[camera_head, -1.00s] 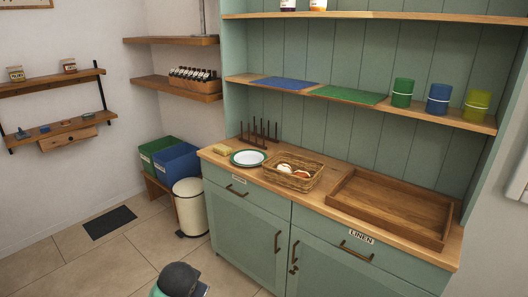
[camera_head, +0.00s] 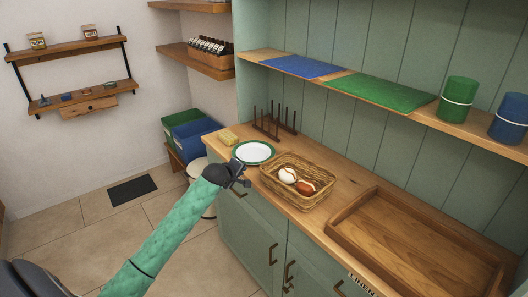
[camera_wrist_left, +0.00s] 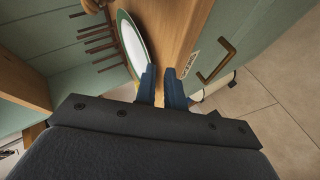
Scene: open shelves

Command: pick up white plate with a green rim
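In the left wrist view the plate (camera_wrist_left: 132,45) is partly cut off behind the left finger. My left gripper (camera_head: 240,174) is at the counter's front edge, just in front of the plate's near rim. In the left wrist view its blue fingers (camera_wrist_left: 162,72) are apart with a narrow gap, and nothing shows held between them. Whether a finger touches the rim cannot be told. My right gripper is in neither current view.
A wicker basket (camera_head: 273,181) with eggs stands right of the plate. A wooden tray (camera_head: 340,228) fills the counter's right. A shelf (camera_head: 398,109) hangs above.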

